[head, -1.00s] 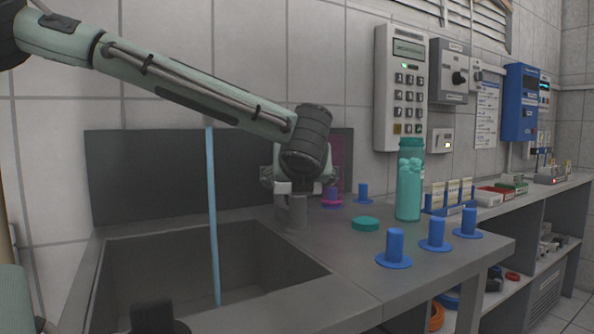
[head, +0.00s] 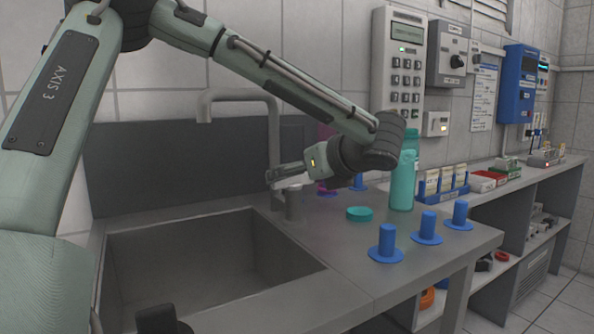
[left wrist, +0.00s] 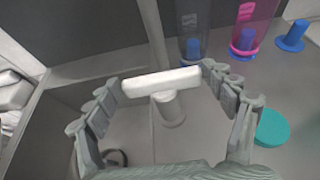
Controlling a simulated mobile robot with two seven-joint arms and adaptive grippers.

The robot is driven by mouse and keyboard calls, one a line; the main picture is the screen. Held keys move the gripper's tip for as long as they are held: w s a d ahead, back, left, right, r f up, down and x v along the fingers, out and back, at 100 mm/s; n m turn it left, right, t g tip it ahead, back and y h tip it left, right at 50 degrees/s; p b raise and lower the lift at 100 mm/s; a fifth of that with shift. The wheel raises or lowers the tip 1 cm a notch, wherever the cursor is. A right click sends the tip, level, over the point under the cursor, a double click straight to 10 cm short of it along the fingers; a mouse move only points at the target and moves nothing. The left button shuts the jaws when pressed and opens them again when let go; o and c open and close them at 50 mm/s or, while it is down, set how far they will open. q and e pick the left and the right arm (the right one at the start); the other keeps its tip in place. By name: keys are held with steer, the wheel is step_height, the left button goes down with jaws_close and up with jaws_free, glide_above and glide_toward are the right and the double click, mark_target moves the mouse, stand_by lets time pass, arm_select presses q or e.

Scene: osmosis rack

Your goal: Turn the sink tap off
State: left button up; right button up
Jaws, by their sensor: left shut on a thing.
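The grey sink tap (head: 272,130) stands behind the basin's right part, its spout bent over the sink (head: 200,225). No water stream shows under the spout. My left gripper (head: 276,183) is at the tap's handle post (head: 294,205), right of the tap's upright pipe. In the left wrist view my left gripper (left wrist: 164,82) has its fingers at both ends of the pale handle bar (left wrist: 162,83) and is shut on it.
Right of the tap, the counter (head: 335,240) holds a teal lid (head: 359,214), a teal bottle (head: 402,185), a pink tube (head: 326,150) and several blue pegs (head: 387,243). A keypad device (head: 398,65) hangs on the wall.

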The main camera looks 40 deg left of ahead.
arm_select(q)
steer(key=shift+r, duration=0.15)
steer(key=o, duration=1.1)
steer(key=shift+a, duration=0.1)
steer(key=shift+c, duration=0.2)
steer(key=v, duration=0.7)
steer(key=shift+d, duration=0.35)
